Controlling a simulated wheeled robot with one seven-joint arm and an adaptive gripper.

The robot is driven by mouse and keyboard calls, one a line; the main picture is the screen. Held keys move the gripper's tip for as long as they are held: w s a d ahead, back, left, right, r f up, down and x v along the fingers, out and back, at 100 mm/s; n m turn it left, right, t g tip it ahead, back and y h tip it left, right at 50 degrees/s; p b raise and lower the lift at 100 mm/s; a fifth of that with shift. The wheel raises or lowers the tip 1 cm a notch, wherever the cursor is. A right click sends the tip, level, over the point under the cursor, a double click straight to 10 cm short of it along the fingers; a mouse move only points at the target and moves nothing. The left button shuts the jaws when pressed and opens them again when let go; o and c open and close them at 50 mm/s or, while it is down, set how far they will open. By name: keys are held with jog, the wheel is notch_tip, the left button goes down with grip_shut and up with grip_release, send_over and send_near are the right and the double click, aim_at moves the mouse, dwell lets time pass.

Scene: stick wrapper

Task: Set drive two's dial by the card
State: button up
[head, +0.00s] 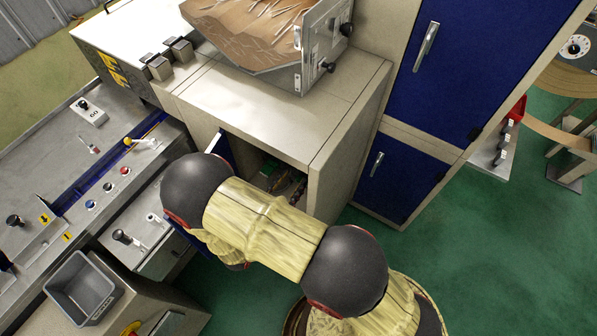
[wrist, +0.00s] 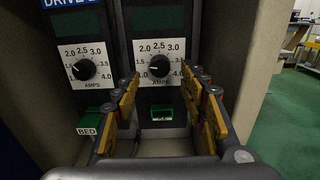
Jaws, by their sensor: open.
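In the wrist view two drive panels stand side by side, each with a black dial knob on a white AMPS scale running from 1.0 to 4.0. The left dial (wrist: 83,69) is under a blue label (wrist: 72,3) reading DRIVE, its number cut off. The right dial (wrist: 159,66) is ahead of my gripper (wrist: 163,86), between its fingertips in the picture. My gripper is open and empty, and the fingers seem short of the knob. Neither pointer's exact setting is clear. I see no card that I can identify. In the head view my arm hides the gripper and dials.
Green connectors sit below the dials, one labelled BED (wrist: 88,131). Cabinet walls close in on both sides of the gripper. In the head view the cabinet (head: 250,105) has its narrow blue door (head: 218,145) open.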

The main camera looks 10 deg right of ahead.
jog(key=shift+x, duration=2)
jog(key=shift+c, duration=0.2)
grip_shut()
